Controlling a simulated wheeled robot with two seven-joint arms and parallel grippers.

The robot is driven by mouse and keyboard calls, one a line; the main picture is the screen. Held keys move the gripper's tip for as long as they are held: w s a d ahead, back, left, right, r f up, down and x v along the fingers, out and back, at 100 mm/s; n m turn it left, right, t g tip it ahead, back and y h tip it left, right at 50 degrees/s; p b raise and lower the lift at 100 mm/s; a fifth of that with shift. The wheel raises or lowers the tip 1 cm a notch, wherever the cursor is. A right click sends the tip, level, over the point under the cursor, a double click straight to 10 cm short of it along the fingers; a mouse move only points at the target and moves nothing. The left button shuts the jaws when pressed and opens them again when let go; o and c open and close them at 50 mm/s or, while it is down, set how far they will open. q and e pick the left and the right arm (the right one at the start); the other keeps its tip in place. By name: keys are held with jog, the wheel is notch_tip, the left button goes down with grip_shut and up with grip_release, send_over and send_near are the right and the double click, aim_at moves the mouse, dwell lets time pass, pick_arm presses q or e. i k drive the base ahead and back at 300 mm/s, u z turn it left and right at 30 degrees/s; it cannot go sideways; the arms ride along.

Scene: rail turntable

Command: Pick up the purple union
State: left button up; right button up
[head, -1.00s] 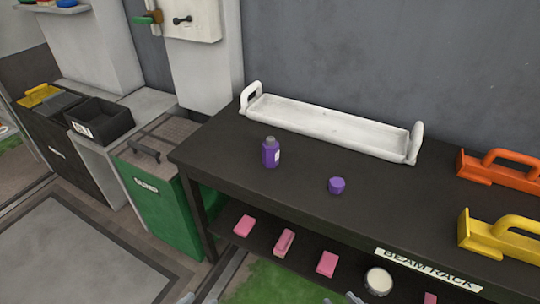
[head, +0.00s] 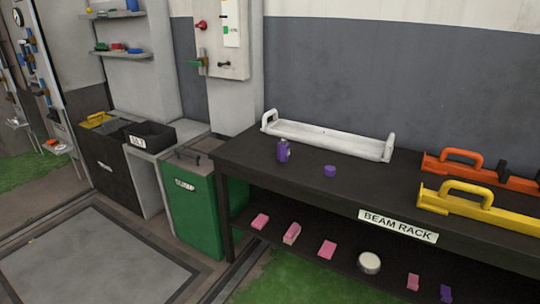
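A small purple faceted piece, which looks like the union (head: 330,171), lies on the black top of the beam rack (head: 240,158). A purple bottle (head: 283,151) with a grey cap and a pale label stands upright to its left. Another small purple block (head: 446,294) shows on the lower shelf at the bottom right, partly cut by the frame edge. Neither of my grippers is in the head view.
A long white tray with handles (head: 325,137) lies behind the purple pieces. Orange (head: 460,165) and yellow (head: 470,200) handled beams lie at right. Pink blocks (head: 291,233) and a round pale tin (head: 369,263) sit on the lower shelf. A green bin (head: 190,215) stands left.

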aim_at(284, 147)
jog(key=u, duration=0.7)
jog(key=i, duration=1.75)
jog(key=z, duration=0.6)
